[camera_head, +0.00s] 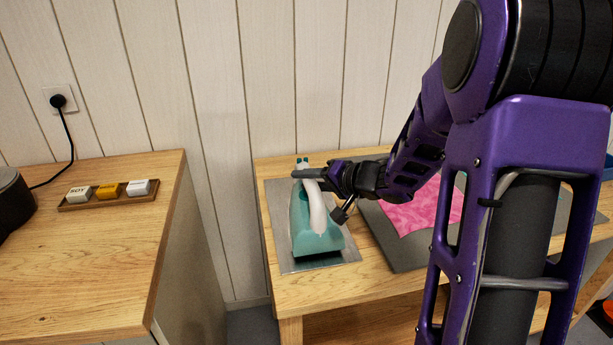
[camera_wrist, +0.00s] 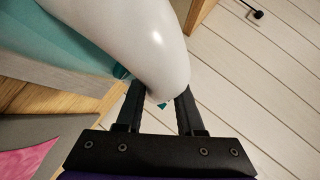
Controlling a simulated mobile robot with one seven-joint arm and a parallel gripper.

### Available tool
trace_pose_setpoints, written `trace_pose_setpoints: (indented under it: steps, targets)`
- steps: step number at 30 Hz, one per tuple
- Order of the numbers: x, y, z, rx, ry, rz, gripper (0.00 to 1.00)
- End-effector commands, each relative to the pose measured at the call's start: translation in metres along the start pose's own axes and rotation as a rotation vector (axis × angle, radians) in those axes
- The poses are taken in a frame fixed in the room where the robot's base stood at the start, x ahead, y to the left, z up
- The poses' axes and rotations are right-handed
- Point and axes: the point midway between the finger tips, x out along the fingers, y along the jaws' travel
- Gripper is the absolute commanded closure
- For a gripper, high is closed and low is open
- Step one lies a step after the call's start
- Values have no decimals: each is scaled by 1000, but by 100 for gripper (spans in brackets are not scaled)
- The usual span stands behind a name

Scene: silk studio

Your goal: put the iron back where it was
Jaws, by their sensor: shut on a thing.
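The iron has a teal body (camera_head: 318,243) and a white handle (camera_head: 317,208). In the head view it is at the left part of the right-hand table, on or just above a grey metal plate (camera_head: 285,262); I cannot tell whether it touches. My gripper (camera_head: 312,178) is shut on the handle near its far end. In the wrist view the white handle (camera_wrist: 145,40) runs between the fingers of my gripper (camera_wrist: 160,98) and hides part of them. The teal body (camera_wrist: 60,45) shows at the upper left.
A dark grey board (camera_head: 403,255) with pink cloth (camera_head: 425,208) lies right of the plate. A left counter (camera_head: 90,255) holds a small tray with several blocks (camera_head: 108,192). A gap separates counter and table. A plank wall (camera_head: 270,80) stands behind.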

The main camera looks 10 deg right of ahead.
Motion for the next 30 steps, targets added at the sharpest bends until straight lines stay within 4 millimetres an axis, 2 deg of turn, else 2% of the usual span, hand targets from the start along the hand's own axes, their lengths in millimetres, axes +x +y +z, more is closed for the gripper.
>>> trace_pose_setpoints:
  steps: [7, 8, 12, 22, 26, 30]
  targets:
    - [0, -2, -1, -2, 3, -6, 100]
    - [1, 1, 1, 1, 0, 0, 58]
    - [1, 1, 0, 0, 0, 0, 33]
    - [-1, 0, -1, 0, 1, 2, 33]
    - [-20, -2, -3, 1, 4, 4, 33]
    - [-51, -3, -3, 1, 4, 3, 33]
